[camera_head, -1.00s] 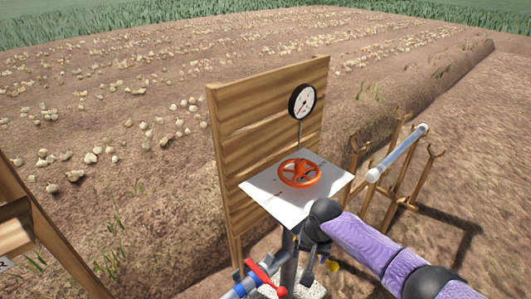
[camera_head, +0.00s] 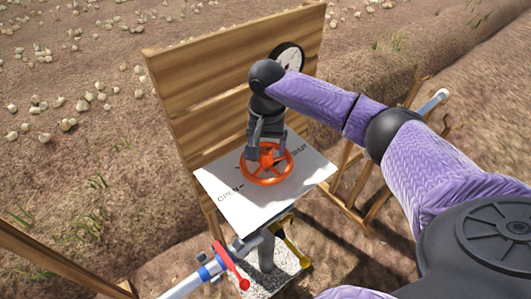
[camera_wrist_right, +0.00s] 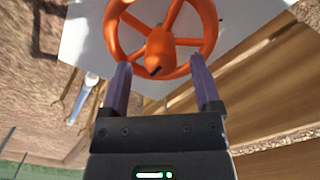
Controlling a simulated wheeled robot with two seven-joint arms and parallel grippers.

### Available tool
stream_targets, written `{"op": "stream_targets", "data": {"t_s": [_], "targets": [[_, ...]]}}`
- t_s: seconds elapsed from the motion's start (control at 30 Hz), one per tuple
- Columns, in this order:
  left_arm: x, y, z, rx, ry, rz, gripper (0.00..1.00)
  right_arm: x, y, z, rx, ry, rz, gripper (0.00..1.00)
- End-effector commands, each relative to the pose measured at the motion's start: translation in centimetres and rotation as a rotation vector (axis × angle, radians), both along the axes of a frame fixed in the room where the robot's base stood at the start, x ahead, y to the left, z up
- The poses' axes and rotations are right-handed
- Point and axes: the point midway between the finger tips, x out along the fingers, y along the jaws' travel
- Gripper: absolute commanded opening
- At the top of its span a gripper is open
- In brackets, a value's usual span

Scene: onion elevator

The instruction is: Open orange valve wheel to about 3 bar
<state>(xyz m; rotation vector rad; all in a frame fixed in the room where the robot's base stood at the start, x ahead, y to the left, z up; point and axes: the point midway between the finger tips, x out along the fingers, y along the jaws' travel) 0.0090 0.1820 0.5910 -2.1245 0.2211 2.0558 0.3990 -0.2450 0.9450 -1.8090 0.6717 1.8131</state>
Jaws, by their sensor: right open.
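The orange valve wheel (camera_head: 286,172) lies flat above a white plate (camera_head: 237,205) marked OPEN and SHUT. My right gripper (camera_head: 265,155) is over the wheel's far left part, pointing down. In the right wrist view the wheel (camera_wrist_right: 211,28) shows close ahead, and its hub (camera_wrist_right: 160,50) lies between the open fingers of my right gripper (camera_wrist_right: 160,80). I cannot tell if the fingers touch the wheel. The round pressure gauge (camera_head: 290,55) on the board is partly hidden by my right arm, and its reading cannot be made out. My left gripper is not in view.
A wooden board (camera_head: 200,95) stands upright just behind the plate. A pipe with a red lever (camera_head: 231,268) runs below at the front, next to a yellow handle (camera_head: 293,250). A wooden rack with a grey pipe (camera_head: 433,103) stands to the right.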

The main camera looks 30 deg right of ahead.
Motion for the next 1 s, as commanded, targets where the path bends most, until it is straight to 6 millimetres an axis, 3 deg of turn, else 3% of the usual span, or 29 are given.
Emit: {"op": "stream_targets", "data": {"t_s": [0.03,0.13,0.43,0.8,1.0], "targets": [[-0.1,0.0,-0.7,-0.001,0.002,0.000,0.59,0.0,0.0,-1.2,0.000,0.001,0.000,0.81],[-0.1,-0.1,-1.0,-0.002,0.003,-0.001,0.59,0.0,0.0,-2.2,0.001,-0.001,0.001,0.81],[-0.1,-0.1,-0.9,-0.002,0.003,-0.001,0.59,0.0,0.0,-2.4,0.001,-0.002,0.001,0.81],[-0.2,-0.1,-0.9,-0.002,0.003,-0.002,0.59,0.0,0.0,-2.4,0.000,-0.003,0.001,0.03],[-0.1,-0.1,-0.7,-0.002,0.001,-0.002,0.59,0.0,0.0,-2.3,0.001,-0.002,0.006,0.00]]}}
